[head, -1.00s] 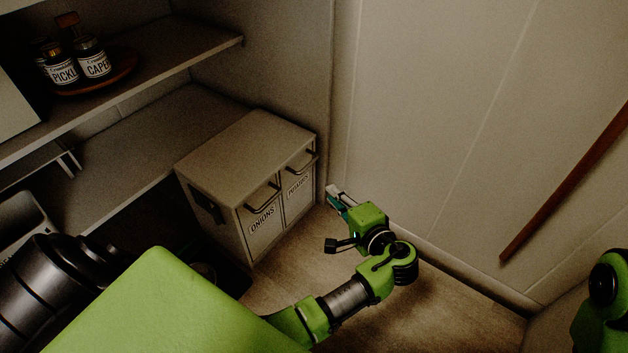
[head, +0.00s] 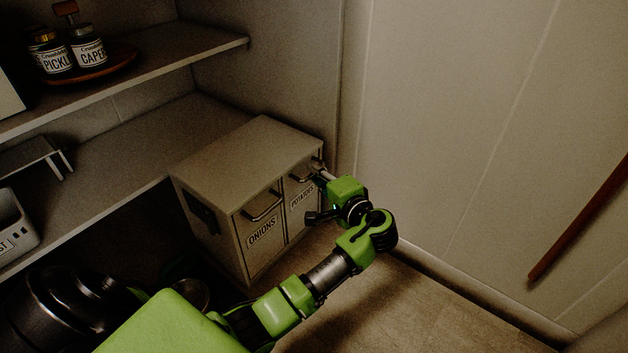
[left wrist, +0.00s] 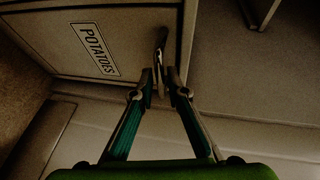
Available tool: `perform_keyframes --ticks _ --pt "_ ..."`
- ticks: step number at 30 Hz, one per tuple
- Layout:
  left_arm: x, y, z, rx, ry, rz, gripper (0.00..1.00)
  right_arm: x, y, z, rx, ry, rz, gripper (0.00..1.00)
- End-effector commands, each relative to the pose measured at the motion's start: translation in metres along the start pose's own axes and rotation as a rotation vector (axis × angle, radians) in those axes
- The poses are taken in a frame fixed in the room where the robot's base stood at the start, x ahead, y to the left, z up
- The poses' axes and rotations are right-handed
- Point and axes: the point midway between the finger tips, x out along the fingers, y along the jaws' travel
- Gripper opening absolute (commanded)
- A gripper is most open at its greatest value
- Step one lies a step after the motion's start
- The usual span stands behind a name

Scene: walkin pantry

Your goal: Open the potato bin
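The potato bin (head: 302,199) is the right front of a pale two-door box, labelled POTATOES, and it is closed. Its label side (left wrist: 95,48) also shows in the left wrist view. Its bar handle (left wrist: 160,48) stands out near the front's edge. My left gripper (head: 321,176) is at this handle in the head view. In the left wrist view its fingertips (left wrist: 160,78) lie on either side of the handle, with a narrow gap between them; no firm grip shows. My right gripper is not in view.
The onion bin (head: 262,238) is closed, left of the potato bin. Shelves (head: 150,75) with jars on a round tray (head: 100,72) are at upper left. A wall (head: 440,120) stands close on the right. Floor (head: 400,300) in front of the bins is clear.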

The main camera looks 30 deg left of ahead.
Motion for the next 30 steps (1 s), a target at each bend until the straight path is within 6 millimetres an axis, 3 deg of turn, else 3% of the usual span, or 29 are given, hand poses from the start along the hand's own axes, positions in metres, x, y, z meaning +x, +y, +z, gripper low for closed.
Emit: perform_keyframes --ticks 4,13,15,30 --pt "0.0112 0.0009 0.0003 0.001 0.0 -0.001 0.14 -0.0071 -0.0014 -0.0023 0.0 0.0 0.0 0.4" --pt "0.0131 -0.0004 0.0001 0.001 0.0 0.0 0.14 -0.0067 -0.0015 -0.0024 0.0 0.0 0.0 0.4" --pt "0.013 -0.0004 0.0001 0.001 0.0 0.0 0.0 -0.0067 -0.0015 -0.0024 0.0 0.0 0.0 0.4" --pt "0.0041 0.0045 -0.0034 0.002 0.0 0.004 0.0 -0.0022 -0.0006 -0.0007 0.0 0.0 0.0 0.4"
